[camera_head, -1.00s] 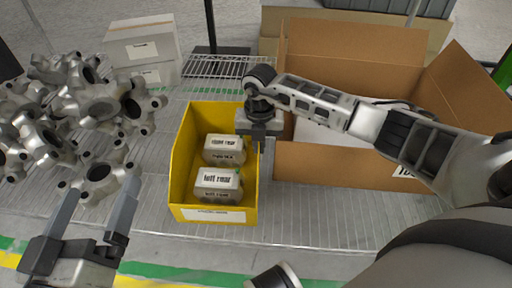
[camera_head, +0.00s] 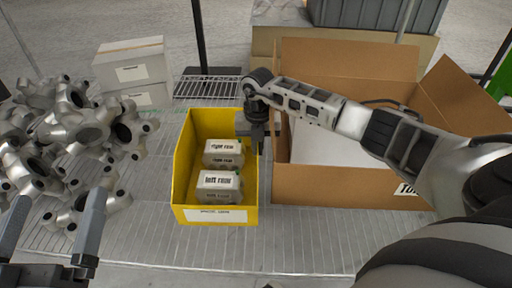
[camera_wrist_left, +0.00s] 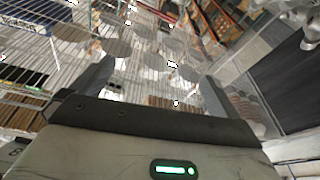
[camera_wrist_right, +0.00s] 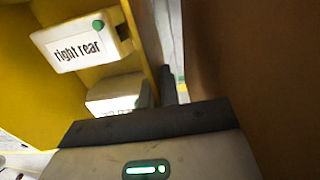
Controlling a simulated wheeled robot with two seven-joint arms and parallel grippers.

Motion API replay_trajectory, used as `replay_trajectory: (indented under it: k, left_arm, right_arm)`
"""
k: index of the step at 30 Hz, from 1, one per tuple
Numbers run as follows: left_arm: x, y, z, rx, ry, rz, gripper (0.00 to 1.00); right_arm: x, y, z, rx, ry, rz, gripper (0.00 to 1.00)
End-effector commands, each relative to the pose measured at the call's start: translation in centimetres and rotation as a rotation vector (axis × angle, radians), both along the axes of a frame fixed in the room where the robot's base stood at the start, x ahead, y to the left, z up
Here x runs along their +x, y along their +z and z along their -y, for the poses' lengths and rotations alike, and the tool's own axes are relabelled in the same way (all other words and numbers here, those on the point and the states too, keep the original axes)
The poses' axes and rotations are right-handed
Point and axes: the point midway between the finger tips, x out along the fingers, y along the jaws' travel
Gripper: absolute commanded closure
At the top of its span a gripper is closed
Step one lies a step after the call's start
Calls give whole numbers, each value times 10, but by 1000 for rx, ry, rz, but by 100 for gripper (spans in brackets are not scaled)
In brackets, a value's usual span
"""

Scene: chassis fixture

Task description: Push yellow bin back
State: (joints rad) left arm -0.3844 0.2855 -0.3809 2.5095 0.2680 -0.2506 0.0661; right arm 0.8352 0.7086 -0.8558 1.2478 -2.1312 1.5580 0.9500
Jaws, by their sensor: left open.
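The yellow bin (camera_head: 183,172) stands on the wire shelf, its long side toward the cardboard box. Inside lie a box labelled "right rear" (camera_head: 222,153) and a box labelled "left rear" (camera_head: 219,184). My right gripper (camera_head: 256,146) is at the bin's right wall, pointing down; its fingertips are hidden in the head view. In the right wrist view the yellow bin (camera_wrist_right: 28,95) and its "right rear" box (camera_wrist_right: 82,46) are close in front of that gripper, and one dark finger shows. My left gripper (camera_head: 85,225) is open and empty at the lower left, apart from the bin.
An open cardboard box (camera_head: 325,192) stands right of the bin, close to my right gripper. Grey metal castings (camera_head: 85,135) are piled on the left. Two white boxes (camera_head: 130,68) sit at the back left.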

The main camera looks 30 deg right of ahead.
Motion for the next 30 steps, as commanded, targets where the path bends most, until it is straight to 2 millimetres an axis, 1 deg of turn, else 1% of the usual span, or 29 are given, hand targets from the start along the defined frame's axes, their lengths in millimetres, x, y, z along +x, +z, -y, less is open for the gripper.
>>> replay_trajectory:
  k: [2,3,5,6,14,17,18,20,25,28,30]
  left_arm:
    - [0,0,0,0,-1,0,0]
    - [0,0,0,0,-1,0,0]
    - [0,0,0,0,-1,0,0]
    - [0,0,0,0,-1,0,0]
    - [0,1,0,-2,-1,-1,0]
    - [0,3,1,-9,-6,-14,0]
    - [0,3,1,-18,-8,-34,0]
    - [-3,-9,2,-41,-11,-122,0]
    - [-19,-35,7,-106,-46,-371,0]
    - [-23,-42,8,-85,-45,-427,0]
    - [-23,-45,7,-52,-35,-434,0]
  right_arm:
    - [2,1,3,-5,-8,7,100]
    - [2,1,3,-6,-8,8,94]
    - [2,1,3,-5,-7,7,77]
    - [2,1,3,-5,-7,7,71]
    - [1,1,1,-2,-3,3,71]
    - [1,8,1,-2,-2,3,71]
    - [1,13,1,-2,-2,5,71]
    - [1,23,1,-2,-2,5,71]
    - [1,63,1,-3,-2,6,71]
    - [1,88,2,-4,-3,6,71]
    - [1,105,2,-4,-2,7,71]
